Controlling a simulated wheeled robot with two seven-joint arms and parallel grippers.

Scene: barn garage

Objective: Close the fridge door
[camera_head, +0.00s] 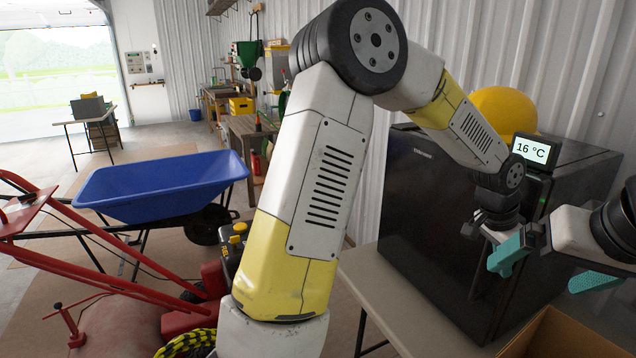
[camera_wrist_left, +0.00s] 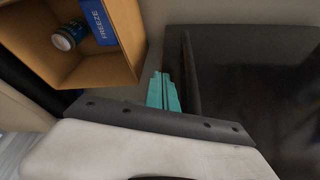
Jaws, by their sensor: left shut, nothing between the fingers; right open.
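The black mini fridge (camera_head: 425,225) stands on a pale table against the corrugated wall. Its dark glossy front panel with a small label faces me. My left arm crosses in front, so how far the door stands open is hard to tell. My left gripper (camera_head: 508,254) is shut and empty, beside the panel's right edge. In the left wrist view its teal fingers (camera_wrist_left: 163,92) are together, close to the edge of a dark panel (camera_wrist_left: 265,95); contact is unclear. My right gripper (camera_head: 592,281) is open at the right, partly cut by the frame edge.
A cardboard box (camera_head: 560,337) sits in front of the fridge; in the wrist view it holds a can (camera_wrist_left: 68,36) and a blue "FREEZE" item (camera_wrist_left: 98,20). A yellow helmet (camera_head: 505,110) and a 16 °C display (camera_head: 532,149) are on top. A blue wheelbarrow (camera_head: 165,187) stands left.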

